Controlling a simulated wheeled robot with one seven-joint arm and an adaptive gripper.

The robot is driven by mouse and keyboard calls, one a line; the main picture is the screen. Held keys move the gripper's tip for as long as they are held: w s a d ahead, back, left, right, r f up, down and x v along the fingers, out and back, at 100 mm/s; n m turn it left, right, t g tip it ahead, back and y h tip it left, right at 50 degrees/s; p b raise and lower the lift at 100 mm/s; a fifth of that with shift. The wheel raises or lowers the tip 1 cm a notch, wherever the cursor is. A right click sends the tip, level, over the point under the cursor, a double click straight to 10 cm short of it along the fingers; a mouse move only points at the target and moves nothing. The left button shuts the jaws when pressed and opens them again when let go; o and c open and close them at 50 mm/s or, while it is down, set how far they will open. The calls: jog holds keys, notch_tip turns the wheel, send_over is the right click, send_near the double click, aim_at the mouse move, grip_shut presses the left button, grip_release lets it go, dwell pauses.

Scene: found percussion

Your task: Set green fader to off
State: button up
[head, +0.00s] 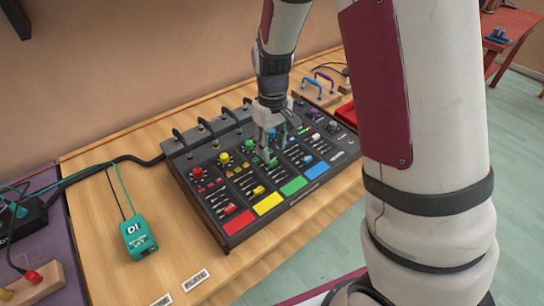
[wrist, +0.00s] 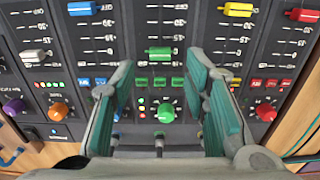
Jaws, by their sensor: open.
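The green fader (wrist: 159,53) is a small green block on a track with a printed scale, near the middle of the wrist view. It sits nearer the green buttons (wrist: 158,82) and green knob (wrist: 165,113) than the yellow fader (wrist: 237,9) or blue fader (wrist: 82,8) sits to theirs. My gripper (wrist: 160,88) is open and empty, its fingers on either side of the green channel. In the head view my gripper (head: 268,145) points down over the middle of the mixer (head: 228,226) and hides part of that channel. I cannot tell whether the fingertips touch the panel.
The red fader (wrist: 304,15) and white fader (wrist: 36,56) belong to other channels. Knobs and buttons stand close beside the fingers. A teal DI box (head: 140,237) sits on the wooden table (head: 110,185) left of the mixer. Cables run along the back.

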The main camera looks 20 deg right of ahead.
aim_at(273, 162)
jog(key=shift+f, duration=2.4)
jog(key=shift+s, duration=0.1)
grip_shut()
